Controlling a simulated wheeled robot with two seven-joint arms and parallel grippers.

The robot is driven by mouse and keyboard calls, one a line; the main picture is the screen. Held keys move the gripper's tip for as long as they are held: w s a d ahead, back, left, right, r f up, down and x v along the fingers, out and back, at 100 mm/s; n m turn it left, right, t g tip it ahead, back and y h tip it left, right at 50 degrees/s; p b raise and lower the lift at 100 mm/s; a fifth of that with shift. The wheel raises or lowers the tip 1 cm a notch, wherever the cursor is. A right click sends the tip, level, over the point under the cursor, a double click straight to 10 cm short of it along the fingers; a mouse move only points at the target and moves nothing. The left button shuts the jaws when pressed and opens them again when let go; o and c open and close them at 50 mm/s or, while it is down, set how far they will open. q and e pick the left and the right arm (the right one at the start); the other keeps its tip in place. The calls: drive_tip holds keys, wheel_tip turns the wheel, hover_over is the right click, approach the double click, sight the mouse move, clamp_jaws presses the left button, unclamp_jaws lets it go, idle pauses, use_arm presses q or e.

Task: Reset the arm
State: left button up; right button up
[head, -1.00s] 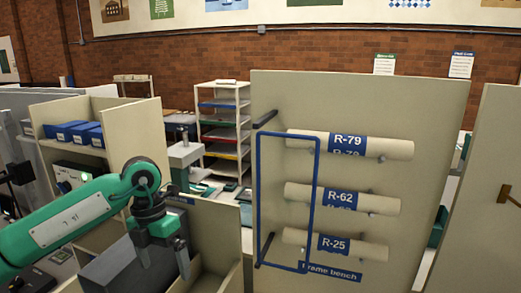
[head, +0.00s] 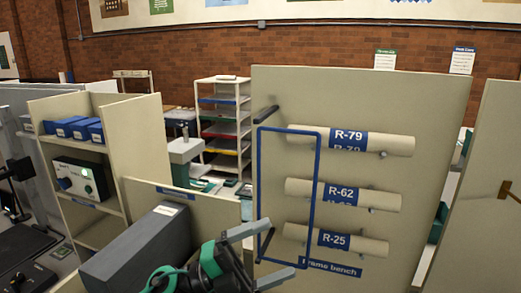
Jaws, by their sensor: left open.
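My left gripper (head: 262,255) is low in the middle of the head view, its two grey fingers spread apart and pointing right. Nothing is between the fingers. It is in front of the lower left part of the tall panel and close in the picture to the bottom of the blue frame (head: 317,200). A dark grey archival box (head: 140,250) stands to the left of the gripper in a beige compartment. My green left arm shows only near the wrist at the bottom edge. My right gripper is not in view.
The beige panel (head: 420,105) carries rolls labelled R-79 (head: 395,145), R-62 (head: 385,199) and R-25 (head: 375,246). A shelf unit (head: 130,140) at left holds blue boxes (head: 72,128) and a device with a green light (head: 75,180). A tray rack (head: 222,115) stands behind.

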use_arm(q)
drive_tip(key=w+a+f+n+t+y, duration=0.35)
drive_tip(key=a+n+t+y, duration=0.3)
drive_tip(key=n+t, duration=0.35)
drive_tip(key=w+a+f+n+t+y, duration=0.4)
drive_tip(key=n+t+y, duration=0.35)
drive_tip(key=n, duration=0.45)
drive_tip(key=s+a+f+n+g+y, duration=0.3)
drive_tip(key=a+f+n+y, duration=0.15)
drive_tip(key=f, duration=0.35)
drive_tip(key=s+a+f+n+g+y, duration=0.3)
drive_tip(key=s+a+f+n, duration=0.15)
drive_tip(key=f, duration=0.35)
drive_tip(key=s+a+f+n+g, duration=0.1)
drive_tip(key=s+a+f+g, duration=0.1)
drive_tip(key=s+f+g, duration=0.6)
drive_tip(key=s+a+f+g, duration=0.25)
drive_tip(key=s+f, duration=0.25)
drive_tip(key=s, duration=0.7)
wheel_tip(320, 180, down, 31)
drive_tip(key=g, duration=0.1)
drive_tip(key=s+a+f, duration=0.1)
drive_tip(key=s+f, duration=0.9)
drive_tip(key=s+a+f+g, duration=0.1)
drive_tip(key=s+a+f, duration=0.1)
drive_tip(key=s+f, duration=0.8)
drive_tip(key=shift+a+f+y+b, duration=0.3)
drive_tip(key=shift+f+y+b, duration=0.05)
drive_tip(key=shift+f+y, duration=0.1)
